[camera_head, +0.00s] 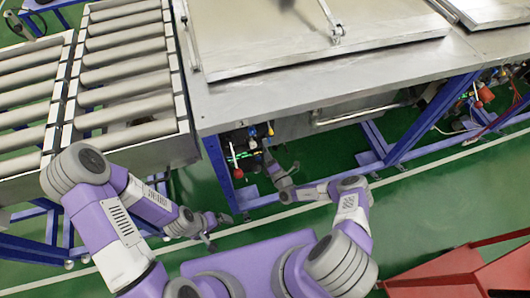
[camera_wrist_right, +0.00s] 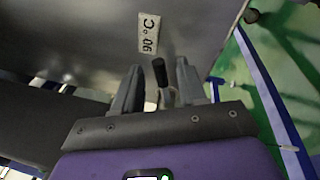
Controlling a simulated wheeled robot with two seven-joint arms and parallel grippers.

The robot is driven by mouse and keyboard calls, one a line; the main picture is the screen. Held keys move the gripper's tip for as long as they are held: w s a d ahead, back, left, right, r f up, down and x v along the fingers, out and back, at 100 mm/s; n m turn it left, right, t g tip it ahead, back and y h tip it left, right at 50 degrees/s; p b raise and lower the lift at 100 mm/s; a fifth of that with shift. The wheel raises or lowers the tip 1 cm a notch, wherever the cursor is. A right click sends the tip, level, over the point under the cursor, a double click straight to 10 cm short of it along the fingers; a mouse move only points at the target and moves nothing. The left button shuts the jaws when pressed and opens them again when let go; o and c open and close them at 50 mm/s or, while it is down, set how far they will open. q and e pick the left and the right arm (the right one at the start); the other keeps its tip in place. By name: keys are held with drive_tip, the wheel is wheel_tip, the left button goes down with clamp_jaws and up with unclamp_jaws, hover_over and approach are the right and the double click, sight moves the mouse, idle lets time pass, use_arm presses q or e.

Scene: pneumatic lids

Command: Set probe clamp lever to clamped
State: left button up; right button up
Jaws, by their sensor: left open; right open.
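In the right wrist view, a short black-tipped lever (camera_wrist_right: 160,72) stands between the two fingers of my right gripper (camera_wrist_right: 159,68). It looks like the probe clamp lever, but its setting cannot be told. The fingers are open, one on each side of it, with a gap visible. In the head view my right gripper (camera_head: 265,153) is at the underside of the metal bench, where the lever cannot be made out. My left gripper (camera_head: 209,232) is open and empty, low over the green floor at the left, apart from the machine.
A red-knobbed lever (camera_head: 237,173) hangs by a blue leg. A roller conveyor (camera_head: 125,60) is left of the steel bench (camera_head: 300,85).

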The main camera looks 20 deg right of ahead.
clamp_jaws()
idle(0.5)
